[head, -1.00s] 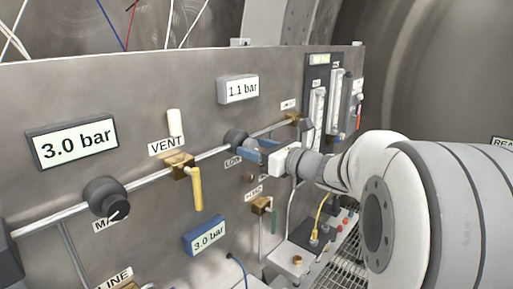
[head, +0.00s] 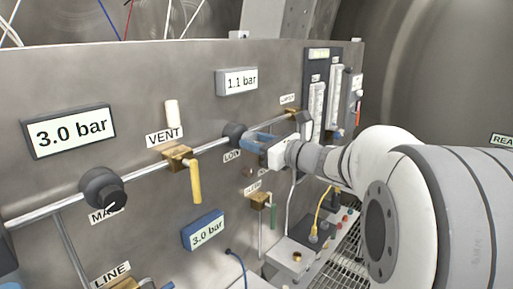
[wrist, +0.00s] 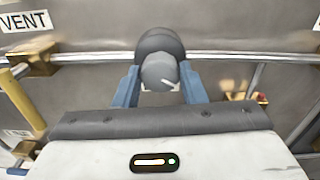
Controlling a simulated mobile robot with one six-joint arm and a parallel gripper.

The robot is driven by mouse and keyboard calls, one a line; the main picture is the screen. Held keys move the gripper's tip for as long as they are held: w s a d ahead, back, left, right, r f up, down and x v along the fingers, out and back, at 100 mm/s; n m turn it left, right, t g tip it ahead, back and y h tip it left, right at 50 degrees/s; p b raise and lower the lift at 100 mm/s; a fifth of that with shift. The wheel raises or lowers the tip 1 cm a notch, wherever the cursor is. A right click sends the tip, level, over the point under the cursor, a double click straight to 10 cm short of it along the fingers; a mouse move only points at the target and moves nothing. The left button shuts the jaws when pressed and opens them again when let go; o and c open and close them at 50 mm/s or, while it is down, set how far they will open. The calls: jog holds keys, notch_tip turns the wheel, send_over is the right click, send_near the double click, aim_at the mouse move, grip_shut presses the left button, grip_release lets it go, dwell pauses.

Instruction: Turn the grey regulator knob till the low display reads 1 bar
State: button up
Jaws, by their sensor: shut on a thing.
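The grey regulator knob (wrist: 158,70) is on the panel's pipe, between my gripper's two blue fingers (wrist: 160,82) in the wrist view. Its white pointer mark points to the lower right. In the head view the knob (head: 235,133) shows dark at the end of my gripper (head: 253,140), which is shut on it and hides part of it. The label below it is partly covered. The low display (head: 237,81), above the knob, reads 1.1 bar.
A large display (head: 70,131) reads 3.0 bar at left, above another dark knob (head: 104,188). A yellow vent lever (head: 195,181) hangs left of my gripper. A blue-framed display (head: 204,230) reads 3.0 bar. Flow tubes (head: 318,107) stand at right.

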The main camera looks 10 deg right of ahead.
jog(key=shift+n, duration=0.3)
jog(key=o, duration=1)
jog(key=shift+b+v, duration=1)
jog(key=shift+v, duration=2.95)
